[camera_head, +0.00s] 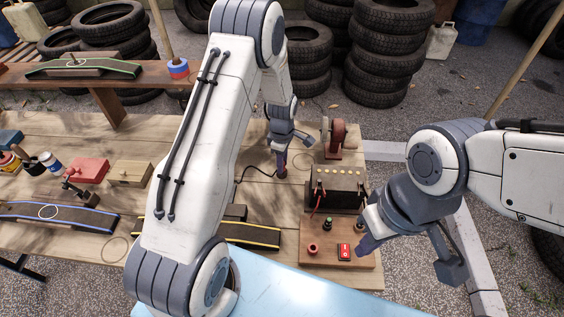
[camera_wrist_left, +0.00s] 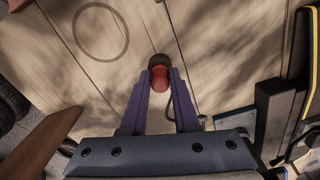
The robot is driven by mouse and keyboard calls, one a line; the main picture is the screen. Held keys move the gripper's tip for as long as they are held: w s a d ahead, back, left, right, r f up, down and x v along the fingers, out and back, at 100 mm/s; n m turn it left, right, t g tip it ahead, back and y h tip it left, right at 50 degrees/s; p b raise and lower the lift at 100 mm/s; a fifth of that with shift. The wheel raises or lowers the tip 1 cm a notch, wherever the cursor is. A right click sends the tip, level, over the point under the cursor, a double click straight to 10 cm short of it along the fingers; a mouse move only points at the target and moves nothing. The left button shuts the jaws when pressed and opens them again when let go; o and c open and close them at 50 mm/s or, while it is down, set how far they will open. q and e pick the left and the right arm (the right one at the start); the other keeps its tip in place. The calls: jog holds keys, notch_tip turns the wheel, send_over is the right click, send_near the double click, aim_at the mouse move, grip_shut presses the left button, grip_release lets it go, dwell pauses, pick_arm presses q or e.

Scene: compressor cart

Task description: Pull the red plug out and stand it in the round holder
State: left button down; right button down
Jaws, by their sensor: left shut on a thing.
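My left gripper (camera_head: 281,158) is shut on the red plug, which shows between the purple fingertips in the left wrist view (camera_wrist_left: 160,77). A dark brown round piece, seemingly the round holder (camera_wrist_left: 158,61), lies right at the plug's far end on the wooden table; whether the plug sits in it or just above it I cannot tell. In the head view a small reddish-brown piece (camera_head: 282,172) shows under the fingers. A dark cable runs beside the gripper. My right gripper (camera_head: 365,243) is at the right of the brown board; its opening is unclear.
A red-brown machine (camera_head: 335,138) stands behind. A yellow-edged black ramp (camera_head: 255,235) lies left.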

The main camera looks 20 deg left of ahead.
pick_arm(q)
jog(key=shift+f, duration=0.3)
dwell(1.1)
jog(key=shift+c, duration=0.5)
grip_release()
jog(key=shift+r+p, duration=2.65)
jog(key=shift+r, duration=0.85)
